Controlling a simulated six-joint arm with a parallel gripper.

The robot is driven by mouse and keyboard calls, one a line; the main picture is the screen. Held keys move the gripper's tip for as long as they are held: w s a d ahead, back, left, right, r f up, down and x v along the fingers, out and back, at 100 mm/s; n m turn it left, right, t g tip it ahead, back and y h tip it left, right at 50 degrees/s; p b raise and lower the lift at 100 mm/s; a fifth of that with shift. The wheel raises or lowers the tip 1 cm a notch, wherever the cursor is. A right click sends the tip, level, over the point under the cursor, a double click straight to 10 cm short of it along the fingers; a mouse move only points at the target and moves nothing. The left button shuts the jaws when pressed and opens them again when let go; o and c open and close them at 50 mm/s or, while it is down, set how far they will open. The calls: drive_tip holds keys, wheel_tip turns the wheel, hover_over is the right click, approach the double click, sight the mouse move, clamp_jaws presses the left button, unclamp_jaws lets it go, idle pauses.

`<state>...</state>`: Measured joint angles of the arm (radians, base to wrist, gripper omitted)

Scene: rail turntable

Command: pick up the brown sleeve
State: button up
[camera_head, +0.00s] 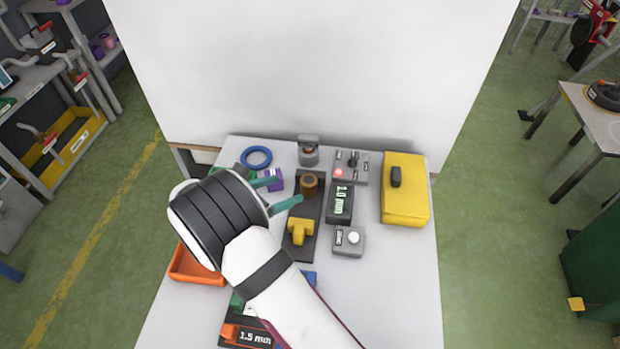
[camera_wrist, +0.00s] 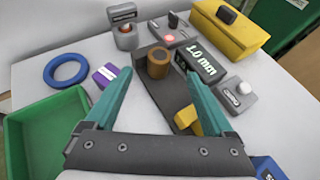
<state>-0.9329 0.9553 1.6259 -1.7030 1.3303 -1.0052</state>
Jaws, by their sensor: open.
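The brown sleeve (camera_head: 309,185) stands upright on the far part of a dark rail base. In the wrist view the brown sleeve (camera_wrist: 158,64) shows an open top, ahead of my fingertips and between their lines. My gripper (camera_head: 285,191) is open, with its two teal fingers apart and nothing between them. In the head view the fingertips point toward the sleeve from its left. In the wrist view my gripper (camera_wrist: 160,85) has the sleeve just beyond its tips. The fingers do not appear to touch it.
The rail base (camera_head: 311,215) carries a yellow block (camera_head: 300,230). Near it are a purple block (camera_head: 273,178), a blue ring (camera_head: 257,157), a 1.0 mm display (camera_head: 340,204), a red-lit switch box (camera_head: 351,166) and a yellow case (camera_head: 404,205). A green tray (camera_wrist: 45,140) and an orange tray (camera_head: 195,268) lie left.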

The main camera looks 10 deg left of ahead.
sight(308, 180)
drive_tip(key=x, duration=0.8)
drive_tip(key=shift+w+f, duration=0.15)
drive_tip(key=shift+w, duration=0.05)
clamp_jaws()
